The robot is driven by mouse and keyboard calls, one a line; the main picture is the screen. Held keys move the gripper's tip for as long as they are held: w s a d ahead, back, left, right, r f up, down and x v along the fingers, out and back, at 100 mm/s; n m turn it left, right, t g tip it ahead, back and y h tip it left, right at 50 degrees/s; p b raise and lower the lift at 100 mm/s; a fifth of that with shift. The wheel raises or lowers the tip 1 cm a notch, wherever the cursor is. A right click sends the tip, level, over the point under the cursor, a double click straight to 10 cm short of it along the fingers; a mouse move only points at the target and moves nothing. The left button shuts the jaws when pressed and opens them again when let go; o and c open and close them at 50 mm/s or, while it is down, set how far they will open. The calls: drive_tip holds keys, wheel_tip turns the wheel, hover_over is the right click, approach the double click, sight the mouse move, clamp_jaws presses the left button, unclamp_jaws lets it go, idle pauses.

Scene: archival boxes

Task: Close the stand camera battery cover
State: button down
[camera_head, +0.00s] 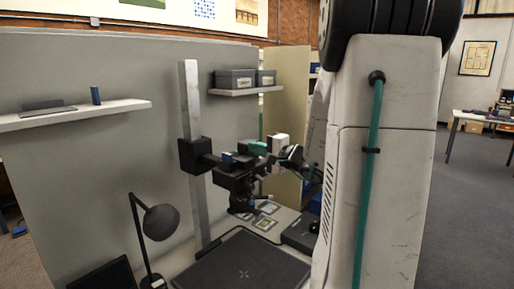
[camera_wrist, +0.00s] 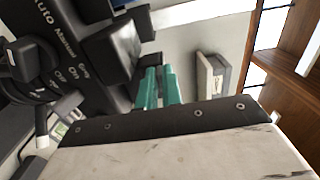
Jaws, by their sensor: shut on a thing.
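The stand camera (camera_head: 236,180) is a black unit on an arm from the grey upright column (camera_head: 191,120). In the wrist view its dark body (camera_wrist: 85,60) fills the left side, with white switch lettering and knobs. My gripper (camera_head: 252,147) reaches it from the right at its upper side. In the wrist view the teal fingers of my gripper (camera_wrist: 157,72) are close together at a black flap-like part (camera_wrist: 123,45), which looks like the battery cover. They are shut on its edge. The fingers hide part of the contact, and I cannot tell the cover's exact angle.
A black desk lamp (camera_head: 160,220) stands left of the dark baseboard (camera_head: 245,262). A dark box (camera_head: 301,232) and small cards (camera_head: 264,222) lie to the right and behind. A shelf (camera_head: 75,114) is on the left panel; another (camera_head: 246,91) holds grey boxes.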

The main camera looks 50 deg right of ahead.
idle(0.4)
drive_tip(key=c, duration=1.6)
unclamp_jaws()
drive_tip(key=shift+o, duration=0.2)
drive_tip(key=shift+s, duration=0.1)
drive_tip(key=s, duration=0.7)
drive_tip(key=shift+s+d, duration=0.3)
drive_tip(key=shift+s, duration=0.05)
